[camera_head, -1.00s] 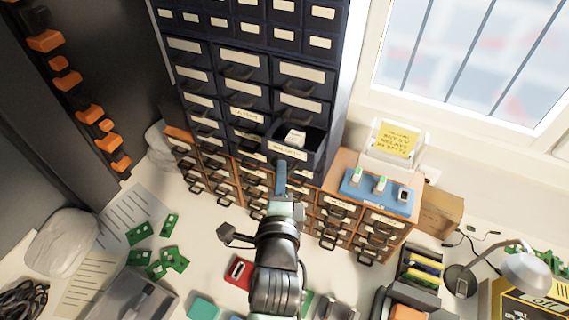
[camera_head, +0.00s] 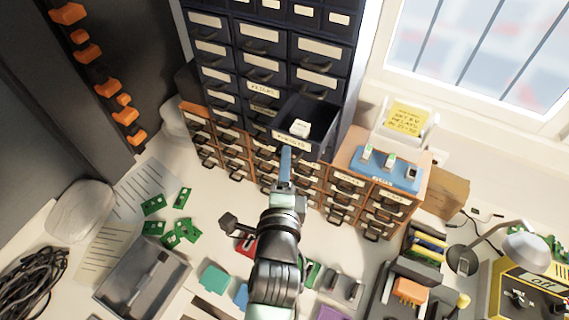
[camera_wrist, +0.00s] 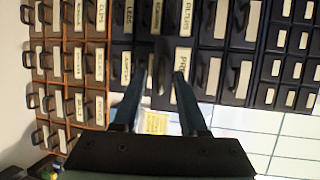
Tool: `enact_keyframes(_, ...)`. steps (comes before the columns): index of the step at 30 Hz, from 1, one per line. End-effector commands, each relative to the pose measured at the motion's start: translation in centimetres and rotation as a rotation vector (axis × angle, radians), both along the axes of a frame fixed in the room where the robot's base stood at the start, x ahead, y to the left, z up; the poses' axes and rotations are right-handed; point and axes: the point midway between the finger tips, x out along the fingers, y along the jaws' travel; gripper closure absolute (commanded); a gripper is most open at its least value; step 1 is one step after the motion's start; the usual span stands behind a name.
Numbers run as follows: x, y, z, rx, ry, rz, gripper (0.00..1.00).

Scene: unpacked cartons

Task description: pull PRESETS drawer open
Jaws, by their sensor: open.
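The drawer with a pale front label (camera_head: 291,141) stands pulled out of the dark upper cabinet in the head view. Its print is small there, but a label starting "PRE" (camera_wrist: 181,62) shows in the wrist view. My gripper (camera_head: 286,152) is just below and in front of the drawer front. In the wrist view its two fingers (camera_wrist: 162,76) are spread, one on each side of the drawer's handle area. Whether they touch the handle is hidden.
Wooden drawers (camera_head: 347,186) stand below the dark cabinet (camera_head: 262,62). A blue tray (camera_head: 385,175) with small parts sits on top at right. A grey bin (camera_head: 140,290), green boards (camera_head: 180,231) and a lamp (camera_head: 522,243) are on the bench.

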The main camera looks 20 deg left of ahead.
Motion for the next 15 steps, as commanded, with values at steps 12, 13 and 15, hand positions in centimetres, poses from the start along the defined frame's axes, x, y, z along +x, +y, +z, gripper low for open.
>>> enact_keyframes(12, -4.0, -1.5, 0.4, 0.0, 0.002, -0.001, 0.58)
enact_keyframes(13, -4.6, -1.8, 0.4, 0.001, 0.003, -0.001, 0.58)
enact_keyframes(15, -5.9, -2.3, 0.7, 0.001, 0.003, -0.001, 0.58)
